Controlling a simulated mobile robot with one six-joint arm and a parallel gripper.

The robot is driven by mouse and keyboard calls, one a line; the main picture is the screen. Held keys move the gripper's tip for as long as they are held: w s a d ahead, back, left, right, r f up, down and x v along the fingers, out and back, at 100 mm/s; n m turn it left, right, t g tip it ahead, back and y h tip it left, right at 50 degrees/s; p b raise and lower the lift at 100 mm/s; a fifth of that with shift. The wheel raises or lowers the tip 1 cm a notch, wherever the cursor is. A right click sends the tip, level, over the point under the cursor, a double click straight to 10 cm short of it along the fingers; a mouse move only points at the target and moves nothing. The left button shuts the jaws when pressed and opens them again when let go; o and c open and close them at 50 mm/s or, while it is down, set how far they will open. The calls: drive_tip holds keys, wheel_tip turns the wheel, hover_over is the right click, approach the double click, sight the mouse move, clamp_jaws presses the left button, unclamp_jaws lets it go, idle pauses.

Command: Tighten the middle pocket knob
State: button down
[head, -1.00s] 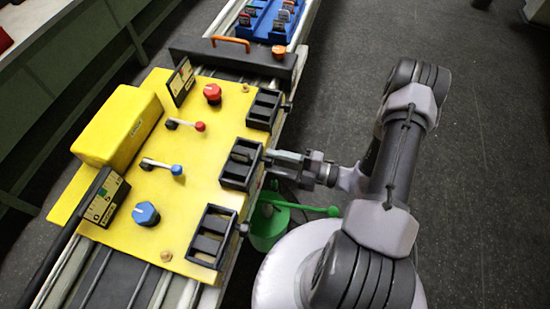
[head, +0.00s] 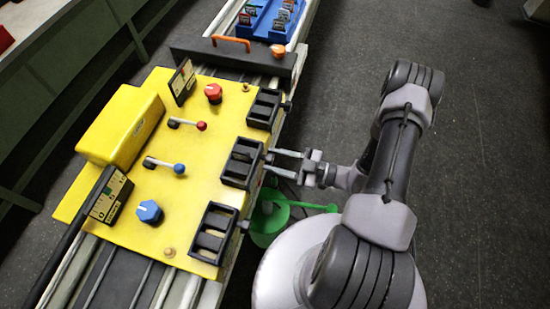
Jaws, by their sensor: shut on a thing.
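The middle black pocket (head: 241,163) sits on the right edge of the yellow panel (head: 192,207), between two similar pockets. Its small dark side knob (head: 269,158) faces my arm. My gripper (head: 273,161) reaches in from the right, level with this pocket, with its two fingers one on each side of the knob. It is shut on the knob, though the contact itself is small and partly hidden by the fingers.
The far pocket (head: 264,109) and near pocket (head: 213,234) have side knobs too. Red knob (head: 213,93), blue knob (head: 149,212) and two levers stand on the panel. A green container (head: 268,222) is below my gripper. Open floor lies right.

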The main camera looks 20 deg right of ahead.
drive_tip(key=shift+m, duration=1.3)
drive_tip(key=c, duration=0.9)
unclamp_jaws()
drive_tip(key=v, duration=1.7)
drive_tip(key=shift+s+d+p, duration=0.15)
drive_tip(key=shift+d+p, duration=0.05)
drive_tip(key=shift+p, duration=0.25)
